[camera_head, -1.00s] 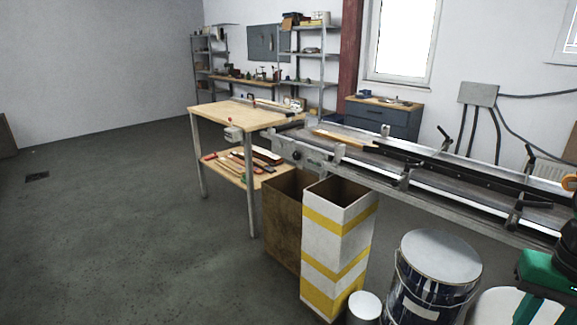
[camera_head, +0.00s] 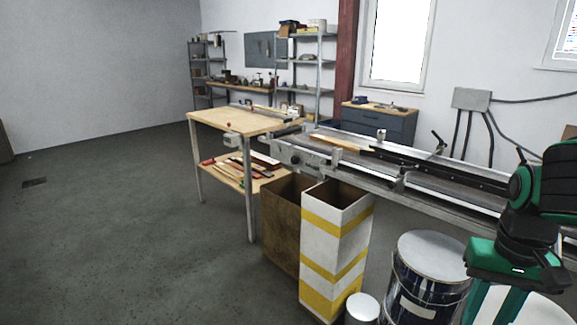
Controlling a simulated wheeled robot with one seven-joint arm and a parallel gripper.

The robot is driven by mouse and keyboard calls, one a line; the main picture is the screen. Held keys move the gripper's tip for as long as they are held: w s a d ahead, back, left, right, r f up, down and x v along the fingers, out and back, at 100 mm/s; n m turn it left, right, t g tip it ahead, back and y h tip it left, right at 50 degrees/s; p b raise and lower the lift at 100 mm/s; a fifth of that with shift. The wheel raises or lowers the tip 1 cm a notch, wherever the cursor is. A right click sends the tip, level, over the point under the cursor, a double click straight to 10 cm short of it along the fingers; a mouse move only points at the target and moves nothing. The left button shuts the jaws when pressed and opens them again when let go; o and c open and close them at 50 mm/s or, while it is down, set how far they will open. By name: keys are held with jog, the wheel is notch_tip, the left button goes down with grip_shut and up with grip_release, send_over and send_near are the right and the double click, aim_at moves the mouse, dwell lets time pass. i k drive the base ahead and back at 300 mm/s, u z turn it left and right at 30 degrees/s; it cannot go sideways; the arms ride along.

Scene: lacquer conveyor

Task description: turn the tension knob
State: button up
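The conveyor (camera_head: 345,168) runs from the middle of the view to the right edge, with a long belt bed between metal rails. At its left end a grey end bracket (camera_head: 283,151) carries a small dark round part (camera_head: 294,160). It may be the tension knob, but it is too small to be sure. Green and black links of my arm stand at the right edge, in front of the conveyor and hiding part of it. My gripper cannot be made out in this view.
A wooden worktable (camera_head: 238,121) stands left of the conveyor. A brown bin (camera_head: 281,225) and a yellow-striped white bin (camera_head: 335,245) stand below the conveyor's left end. A paint drum (camera_head: 428,285) and small can (camera_head: 362,308) stand nearer. The left floor is clear.

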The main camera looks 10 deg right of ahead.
aim_at(295, 160)
jog(key=i, duration=1)
jog(key=z, duration=0.05)
